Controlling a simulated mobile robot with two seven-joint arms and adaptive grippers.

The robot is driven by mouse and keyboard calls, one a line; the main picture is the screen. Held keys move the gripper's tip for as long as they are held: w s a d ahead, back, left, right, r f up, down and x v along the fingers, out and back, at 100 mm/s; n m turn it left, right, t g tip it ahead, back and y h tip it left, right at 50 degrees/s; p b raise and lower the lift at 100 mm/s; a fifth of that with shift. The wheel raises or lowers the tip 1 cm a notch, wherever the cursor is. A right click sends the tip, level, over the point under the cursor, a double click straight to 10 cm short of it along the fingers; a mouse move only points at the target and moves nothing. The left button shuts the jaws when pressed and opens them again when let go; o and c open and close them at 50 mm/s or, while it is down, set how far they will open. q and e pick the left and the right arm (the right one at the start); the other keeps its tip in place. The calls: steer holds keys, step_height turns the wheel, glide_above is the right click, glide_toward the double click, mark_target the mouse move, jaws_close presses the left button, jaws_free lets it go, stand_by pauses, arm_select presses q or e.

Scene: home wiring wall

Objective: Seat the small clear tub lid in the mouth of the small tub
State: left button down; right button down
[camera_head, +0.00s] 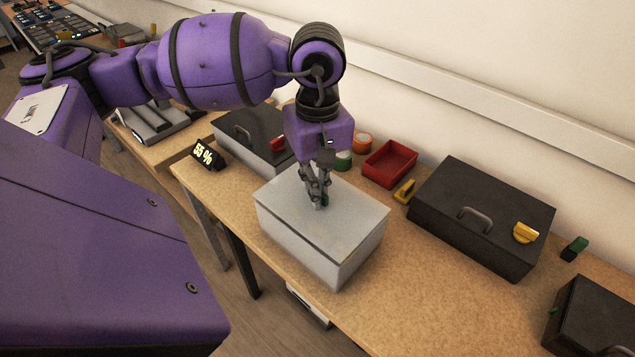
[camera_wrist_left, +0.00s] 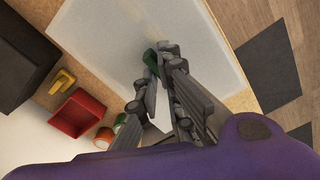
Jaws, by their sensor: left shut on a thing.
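The small tub (camera_head: 298,240) is a light grey box standing on the wooden bench, in the middle of the head view. The small clear tub lid (camera_head: 345,222) is a pale, cloudy sheet lying across its mouth, roughly level and lined up with the rim. I cannot tell whether it is fully down. My left gripper (camera_head: 321,200) points down over the lid, shut on a small green grip at its middle. In the left wrist view the lid (camera_wrist_left: 110,35) fills the top, and the fingers (camera_wrist_left: 160,65) close at the green grip (camera_wrist_left: 150,60). My right gripper is not in view.
A red bin (camera_head: 390,163), a yellow piece (camera_head: 404,191) and tape rolls lie behind the tub. A black case (camera_head: 480,215) with a yellow item on it stands to the right. Another dark-lidded box (camera_head: 250,135) stands at the left. Bare bench lies right of the tub.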

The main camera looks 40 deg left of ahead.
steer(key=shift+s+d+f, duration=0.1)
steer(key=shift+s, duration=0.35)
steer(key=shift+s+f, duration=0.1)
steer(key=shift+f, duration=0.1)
arm_select(q)
steer(key=shift+f, duration=0.15)
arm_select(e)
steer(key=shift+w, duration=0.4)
